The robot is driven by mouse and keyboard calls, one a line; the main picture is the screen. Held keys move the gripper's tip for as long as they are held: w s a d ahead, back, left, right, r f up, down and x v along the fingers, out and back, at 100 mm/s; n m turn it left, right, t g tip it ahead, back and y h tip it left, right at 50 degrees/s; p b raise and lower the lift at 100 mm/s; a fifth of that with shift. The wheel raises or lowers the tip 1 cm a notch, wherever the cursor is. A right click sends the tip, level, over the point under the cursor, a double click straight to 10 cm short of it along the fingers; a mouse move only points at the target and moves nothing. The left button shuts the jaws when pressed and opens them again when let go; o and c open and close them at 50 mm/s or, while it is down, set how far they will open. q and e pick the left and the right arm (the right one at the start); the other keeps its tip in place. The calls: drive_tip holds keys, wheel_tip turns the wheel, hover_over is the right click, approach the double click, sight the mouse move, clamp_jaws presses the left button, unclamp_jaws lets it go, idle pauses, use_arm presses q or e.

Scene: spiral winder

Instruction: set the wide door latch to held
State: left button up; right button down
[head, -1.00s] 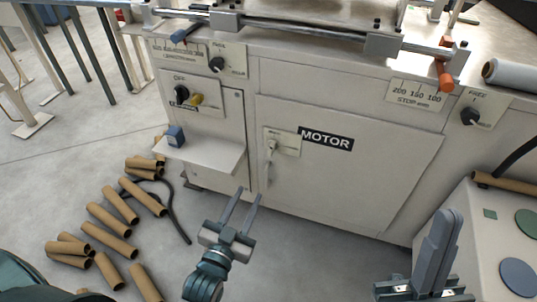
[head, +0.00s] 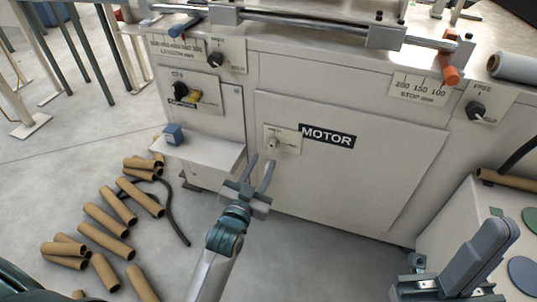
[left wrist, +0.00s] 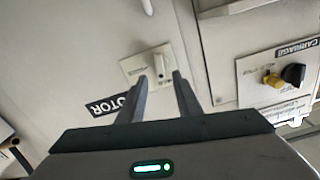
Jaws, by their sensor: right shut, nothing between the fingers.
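The wide door latch is a small pale handle (head: 273,144) on a cream label plate, left of the black MOTOR sign (head: 327,136) on the wide cabinet door (head: 345,180). The plate's lettering is too small to read. In the left wrist view the latch handle (left wrist: 157,61) sticks out just beyond the fingertips. My left gripper (head: 259,159) is open and empty, its fingertips just below the latch in the head view. Contact cannot be told. The left gripper's fingers (left wrist: 159,76) stand apart in the wrist view. My right gripper (head: 500,228) is shut and empty at the lower right.
A narrower panel with black and yellow knobs (head: 193,97) is left of the door. A shelf (head: 205,150) with a blue block (head: 173,134) juts out below it. Cardboard tubes (head: 105,220) lie on the floor at left. A cream box (head: 455,215) stands at right.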

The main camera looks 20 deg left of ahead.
sight(271, 148)
use_arm(q)
drive_tip(key=shift+w+d+b, duration=0.1)
drive_tip(key=shift+w+b, duration=0.5)
drive_tip(key=shift+w, duration=2.25)
drive_tip(key=shift+c, duration=0.3)
clamp_jaws()
